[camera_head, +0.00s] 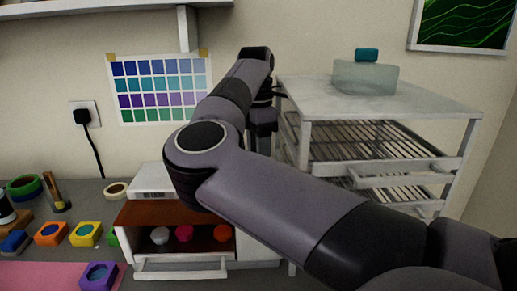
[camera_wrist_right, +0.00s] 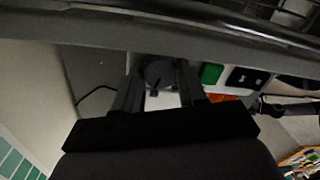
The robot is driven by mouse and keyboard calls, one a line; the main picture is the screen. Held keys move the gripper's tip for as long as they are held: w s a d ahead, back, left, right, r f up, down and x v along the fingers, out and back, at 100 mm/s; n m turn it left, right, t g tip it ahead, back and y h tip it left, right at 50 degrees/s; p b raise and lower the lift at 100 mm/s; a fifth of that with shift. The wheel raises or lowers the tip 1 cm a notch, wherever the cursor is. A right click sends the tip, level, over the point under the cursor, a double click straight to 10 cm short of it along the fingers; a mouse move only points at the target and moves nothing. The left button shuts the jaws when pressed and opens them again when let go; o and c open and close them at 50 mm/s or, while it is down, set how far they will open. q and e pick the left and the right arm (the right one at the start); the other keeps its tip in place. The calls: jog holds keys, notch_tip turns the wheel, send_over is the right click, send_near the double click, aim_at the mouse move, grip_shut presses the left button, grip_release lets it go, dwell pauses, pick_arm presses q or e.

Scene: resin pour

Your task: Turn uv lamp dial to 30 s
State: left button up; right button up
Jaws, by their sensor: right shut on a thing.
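The uv lamp appears to be the reddish-brown and white box (camera_head: 140,212), open at the front, with small white, pink and orange cups inside. Its dial is hidden behind my right arm in the head view. In the right wrist view a round dark dial (camera_wrist_right: 158,76) with a small mark sits between the fingers of my right gripper (camera_wrist_right: 159,82). The gripper is shut on the dial. In the head view my right gripper (camera_head: 263,125) points down behind my arm, and its fingertips are hidden. I cannot read the dial's setting. My left gripper is not in view.
A white wire-shelf rack (camera_head: 390,105) stands close on the right, with a teal-lidded container (camera_head: 365,77) on top. Coloured moulds (camera_head: 86,234), a tape roll (camera_head: 116,190) and a pink mat (camera_head: 50,275) lie left. A cable (camera_head: 96,150) hangs from the wall socket.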

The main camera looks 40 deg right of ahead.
jog(key=m, duration=0.5)
jog(key=shift+d+m, duration=0.15)
jog(key=shift+m, duration=0.25)
jog(key=shift+r, duration=0.1)
dwell(0.3)
jog(key=o, duration=1.1)
jog(key=shift+c, duration=0.2)
